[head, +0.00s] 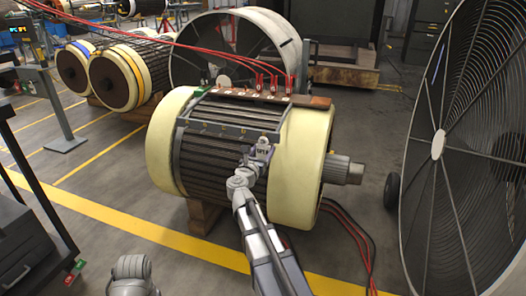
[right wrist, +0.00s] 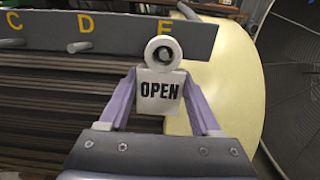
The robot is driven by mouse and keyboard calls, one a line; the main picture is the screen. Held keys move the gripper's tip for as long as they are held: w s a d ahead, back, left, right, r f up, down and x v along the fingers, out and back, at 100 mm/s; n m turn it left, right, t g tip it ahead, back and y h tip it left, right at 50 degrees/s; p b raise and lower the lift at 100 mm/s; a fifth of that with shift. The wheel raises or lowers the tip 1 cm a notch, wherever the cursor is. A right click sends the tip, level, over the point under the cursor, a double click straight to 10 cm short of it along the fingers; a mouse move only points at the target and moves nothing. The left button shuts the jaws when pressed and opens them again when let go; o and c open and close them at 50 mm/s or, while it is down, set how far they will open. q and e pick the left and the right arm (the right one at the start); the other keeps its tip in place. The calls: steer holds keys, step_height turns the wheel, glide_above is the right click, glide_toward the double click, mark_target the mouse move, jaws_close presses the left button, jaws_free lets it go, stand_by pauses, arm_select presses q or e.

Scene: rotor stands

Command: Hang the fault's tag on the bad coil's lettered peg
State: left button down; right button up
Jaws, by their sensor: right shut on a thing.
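My right gripper (head: 259,156) is shut on a white tag marked OPEN (right wrist: 160,92), which also shows in the head view (head: 264,150). The tag is upright, with a ring on top. In the right wrist view the ring lies over the peg below the third visible letter, seemingly E, partly hidden. A grey tip shows inside the ring; I cannot tell how far the peg passes through. The lettered bar (right wrist: 40,27) has yellow C and D with bare pegs to the left. It runs across the rotor (head: 215,156) in the head view.
Red leads (head: 275,82) clip onto a terminal strip along the rotor's top. A large fan (head: 438,145) stands at right. A dark cart (head: 25,235) with red and green tags (head: 75,271) is at left. More rotors (head: 120,75) stand behind.

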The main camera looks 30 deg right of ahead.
steer(key=shift+f, duration=0.2)
stand_by(0.5)
steer(key=o, duration=1.1)
steer(key=shift+c, duration=0.2)
steer(key=v, duration=1)
stand_by(0.7)
stand_by(0.4)
